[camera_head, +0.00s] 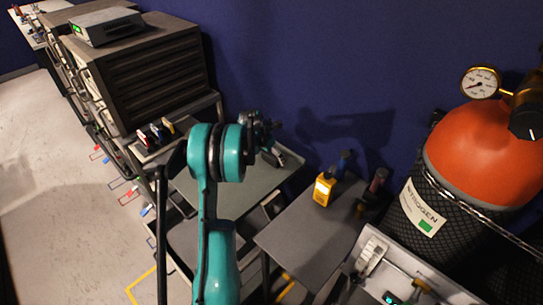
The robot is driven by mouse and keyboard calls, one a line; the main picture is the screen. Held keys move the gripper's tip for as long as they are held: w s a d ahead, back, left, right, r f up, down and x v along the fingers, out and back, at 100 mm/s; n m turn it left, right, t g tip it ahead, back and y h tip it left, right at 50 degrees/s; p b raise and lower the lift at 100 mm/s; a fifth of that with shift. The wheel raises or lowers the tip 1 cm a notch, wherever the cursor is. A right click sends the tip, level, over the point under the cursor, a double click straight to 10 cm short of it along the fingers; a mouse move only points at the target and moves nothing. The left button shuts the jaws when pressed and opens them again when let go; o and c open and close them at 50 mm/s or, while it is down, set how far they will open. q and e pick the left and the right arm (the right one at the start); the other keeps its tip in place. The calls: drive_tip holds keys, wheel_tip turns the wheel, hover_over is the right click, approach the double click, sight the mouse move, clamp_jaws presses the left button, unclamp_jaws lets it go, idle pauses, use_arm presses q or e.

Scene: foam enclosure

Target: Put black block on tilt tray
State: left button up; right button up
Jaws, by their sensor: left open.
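My left gripper (268,146) is dark and small in the middle of the head view, at the end of my teal arm. It is open, above the far part of a grey-green tray-like surface (240,196) that may be the tilt tray. My arm covers the left part of that surface. I cannot make out a black block for certain; dark shapes around the gripper blend with it. My right gripper is not in view.
A grey table (305,238) with a yellow meter (324,189) stands to the right. A red nitrogen cylinder (478,150) stands at far right. A dark equipment rack (150,68) is at upper left. A blue wall closes the back; the left floor is mostly clear.

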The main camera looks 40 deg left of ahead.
use_arm(q)
drive_tip(key=p+v, duration=0.4)
drive_tip(key=v, duration=0.8)
drive_tip(key=s+d+r+m, duration=0.2)
drive_tip(key=d+r+m, duration=0.45)
drive_tip(key=d, duration=0.45)
drive_tip(key=s+d+m+t, duration=0.1)
drive_tip(key=s+d+m, duration=0.8)
drive_tip(key=m, duration=0.5)
drive_tip(key=s+d+m+t, duration=0.1)
drive_tip(key=s+d+m, duration=0.9)
drive_tip(key=d+m, duration=0.4)
drive_tip(key=shift+r+t, duration=0.3)
drive_tip(key=shift+d+m, duration=0.1)
drive_tip(key=shift+m, duration=0.15)
